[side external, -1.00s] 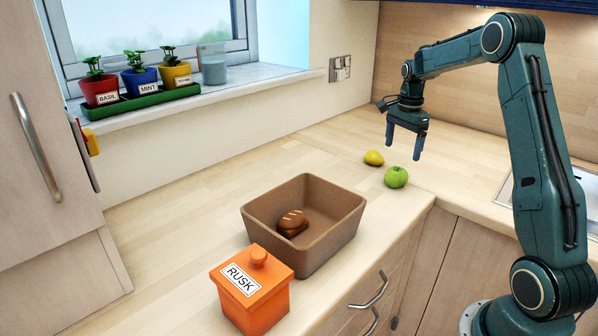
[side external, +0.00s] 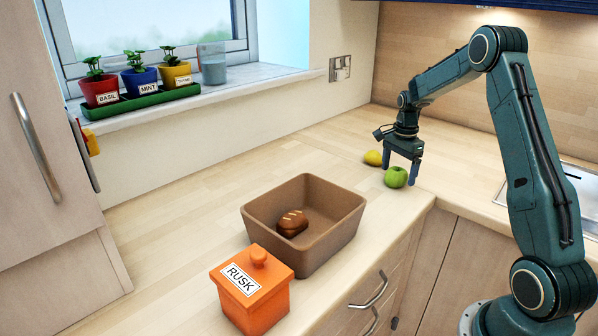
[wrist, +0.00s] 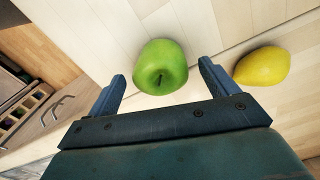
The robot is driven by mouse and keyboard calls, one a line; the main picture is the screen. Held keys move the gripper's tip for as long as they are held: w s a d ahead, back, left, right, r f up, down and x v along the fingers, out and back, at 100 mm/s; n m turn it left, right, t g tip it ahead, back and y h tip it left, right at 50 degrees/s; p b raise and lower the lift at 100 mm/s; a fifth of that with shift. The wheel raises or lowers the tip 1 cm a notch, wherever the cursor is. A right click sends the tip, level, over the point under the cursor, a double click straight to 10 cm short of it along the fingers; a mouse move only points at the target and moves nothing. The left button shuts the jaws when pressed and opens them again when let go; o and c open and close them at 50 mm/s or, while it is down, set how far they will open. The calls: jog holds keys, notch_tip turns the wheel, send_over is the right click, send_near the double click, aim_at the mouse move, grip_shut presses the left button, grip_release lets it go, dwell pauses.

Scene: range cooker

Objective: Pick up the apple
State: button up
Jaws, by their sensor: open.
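A green apple (side external: 396,177) sits on the wooden worktop near the inner corner of its front edge. It also shows in the wrist view (wrist: 161,66), just ahead of the gap between the fingers. My gripper (side external: 401,168) is open and pointing down at the apple. In the wrist view its two fingers (wrist: 162,80) stand apart, one to each side of the apple's near part, with nothing held.
A yellow lemon (side external: 372,158) lies close behind the apple, outside the right finger in the wrist view (wrist: 262,66). A brown bin (side external: 337,230) holding a bread loaf (side external: 292,223) and an orange RUSK jar (side external: 250,295) stand nearer the camera. The worktop behind the bin is clear.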

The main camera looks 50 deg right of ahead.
jog(key=shift+f, duration=1.1)
jog(key=c, duration=1.1)
